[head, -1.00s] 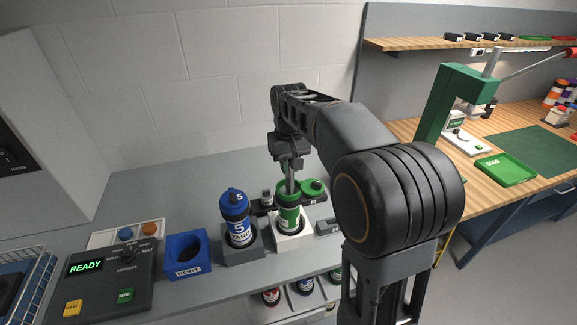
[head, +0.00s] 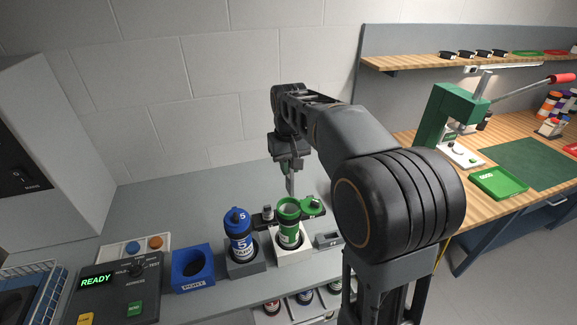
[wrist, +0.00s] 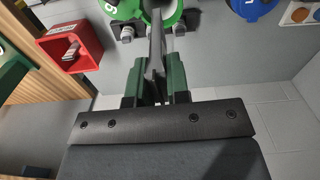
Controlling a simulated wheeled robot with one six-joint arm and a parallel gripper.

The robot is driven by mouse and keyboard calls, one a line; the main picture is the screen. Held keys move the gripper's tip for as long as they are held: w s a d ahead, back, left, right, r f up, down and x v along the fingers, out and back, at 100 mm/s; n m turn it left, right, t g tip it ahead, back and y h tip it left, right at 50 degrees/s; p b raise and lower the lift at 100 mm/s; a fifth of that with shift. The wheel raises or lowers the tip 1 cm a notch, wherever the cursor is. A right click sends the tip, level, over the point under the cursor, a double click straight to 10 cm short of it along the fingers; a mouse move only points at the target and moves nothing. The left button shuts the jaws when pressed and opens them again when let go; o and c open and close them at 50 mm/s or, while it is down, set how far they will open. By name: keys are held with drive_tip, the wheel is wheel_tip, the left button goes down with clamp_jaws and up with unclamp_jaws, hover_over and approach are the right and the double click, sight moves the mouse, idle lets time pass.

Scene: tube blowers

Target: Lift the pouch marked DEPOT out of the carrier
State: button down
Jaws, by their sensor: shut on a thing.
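The open green carrier (head: 289,217) stands upright in a white holder block (head: 293,251) on the grey bench. My gripper (head: 291,163) is above its mouth, shut on a thin grey-white pouch (head: 290,184) that hangs down. The wrist view shows the pouch (wrist: 156,45) edge-on between my green finger pads (wrist: 158,82), with the carrier's green rim (wrist: 178,12) beyond it. The pouch's lower end is at or just above the mouth; I cannot tell if it is fully clear. No DEPOT marking is readable. A green cap (head: 312,204) lies beside the carrier.
A blue-capped carrier (head: 238,233) stands in a grey block to the left. Further left are a blue port block (head: 192,268) and a control panel (head: 118,290) showing READY. A red block (wrist: 70,47) shows in the wrist view.

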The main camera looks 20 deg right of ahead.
drive_tip(key=shift+r+p, duration=0.4)
drive_tip(key=shift+r, duration=2.3)
